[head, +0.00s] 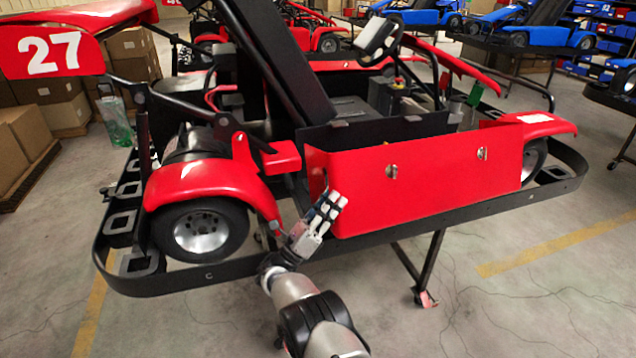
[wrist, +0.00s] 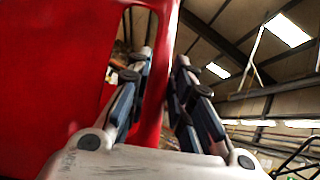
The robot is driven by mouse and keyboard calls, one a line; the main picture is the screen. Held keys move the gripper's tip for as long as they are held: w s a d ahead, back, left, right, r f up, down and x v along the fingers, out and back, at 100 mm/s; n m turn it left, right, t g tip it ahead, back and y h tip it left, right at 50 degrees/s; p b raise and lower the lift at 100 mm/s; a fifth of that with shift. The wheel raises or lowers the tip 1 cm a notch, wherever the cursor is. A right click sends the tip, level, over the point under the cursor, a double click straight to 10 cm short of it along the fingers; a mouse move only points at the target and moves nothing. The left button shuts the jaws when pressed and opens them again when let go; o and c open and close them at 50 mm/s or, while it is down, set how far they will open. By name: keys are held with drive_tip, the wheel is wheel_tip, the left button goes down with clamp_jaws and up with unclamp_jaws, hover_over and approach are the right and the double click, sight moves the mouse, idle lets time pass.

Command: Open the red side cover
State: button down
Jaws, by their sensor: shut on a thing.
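In the wrist view, the fingers (wrist: 160,85) lie on either side of a narrow red strip of the cover (wrist: 60,75), beside a cutout. The exact contact is partly hidden by the fingers.
A black bumper rail (head: 450,215) runs around the kart below the cover. The left rear wheel (head: 203,230) and its red fender (head: 200,180) are just left of my arm. A stand leg (head: 430,265) reaches the floor below. Boxes (head: 40,130) stand at left; near floor is mostly clear.

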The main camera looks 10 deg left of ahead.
drive_tip(key=shift+s+d+f+m+g+h, duration=0.35)
drive_tip(key=shift+s+f+m+h, duration=0.25)
drive_tip(key=shift+f+m, duration=0.2)
drive_tip(key=shift+s+d+f+m+g+h, duration=0.25)
drive_tip(key=shift+s+f+m+g+h, duration=0.15)
drive_tip(key=shift+f+m+h, duration=0.4)
drive_tip(key=shift+r, duration=0.1)
drive_tip(key=c, duration=1.6)
unclamp_jaws()
drive_tip(key=shift+a, duration=0.1)
drive_tip(key=shift+r, duration=0.1)
